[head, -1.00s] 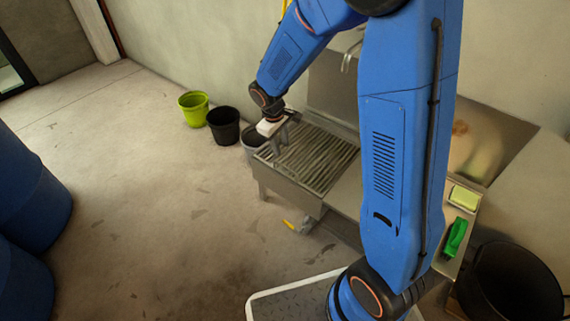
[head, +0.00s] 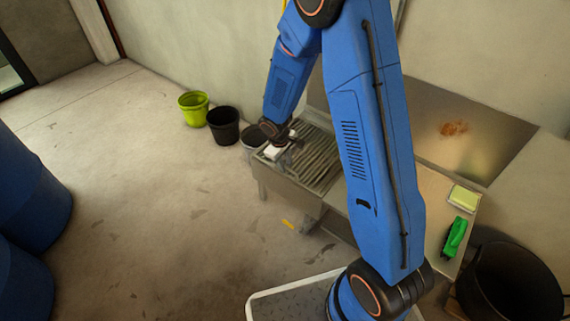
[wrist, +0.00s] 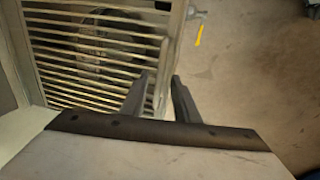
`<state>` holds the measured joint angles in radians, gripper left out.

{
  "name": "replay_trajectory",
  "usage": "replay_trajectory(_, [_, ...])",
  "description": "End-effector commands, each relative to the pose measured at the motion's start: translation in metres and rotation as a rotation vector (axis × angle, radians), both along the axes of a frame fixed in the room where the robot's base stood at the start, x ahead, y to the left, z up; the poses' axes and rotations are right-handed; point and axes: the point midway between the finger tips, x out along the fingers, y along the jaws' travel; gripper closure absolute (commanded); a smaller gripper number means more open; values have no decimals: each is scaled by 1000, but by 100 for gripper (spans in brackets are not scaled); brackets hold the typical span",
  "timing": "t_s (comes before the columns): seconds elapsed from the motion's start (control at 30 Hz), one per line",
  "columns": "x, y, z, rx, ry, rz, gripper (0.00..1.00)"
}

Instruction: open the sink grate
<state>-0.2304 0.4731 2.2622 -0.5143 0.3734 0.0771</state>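The sink grate (head: 318,165), a panel of parallel metal slats, lies flat over the basin at the left end of the metal sink unit. In the wrist view the grate (wrist: 100,68) fills the upper left, with a dark round shape under the slats. My gripper (head: 284,163) is at the grate's near-left edge in the head view. In the wrist view my gripper (wrist: 162,78) has its two fingers apart, one over the slats and one outside the edge rail. Nothing is visibly held. Whether the fingers touch the rail, I cannot tell.
A green brush (head: 455,237) and a yellow-green sponge (head: 463,197) lie on the counter's right end. A black tub (head: 512,285) stands at the right. Black (head: 223,125) and lime (head: 194,107) buckets stand by the wall.

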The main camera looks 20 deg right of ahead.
Motion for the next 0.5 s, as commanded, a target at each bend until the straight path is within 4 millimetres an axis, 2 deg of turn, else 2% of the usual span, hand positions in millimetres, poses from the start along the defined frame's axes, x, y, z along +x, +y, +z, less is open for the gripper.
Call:
replay_trajectory(0.23, [0,0,0,0,0,0,72])
replay_trajectory(0.27, [0,0,0,0,0,0,77])
replay_trajectory(0.37, [0,0,0,0,0,0,100])
replay_trajectory(0.5, [0,0,0,0,0,0,100])
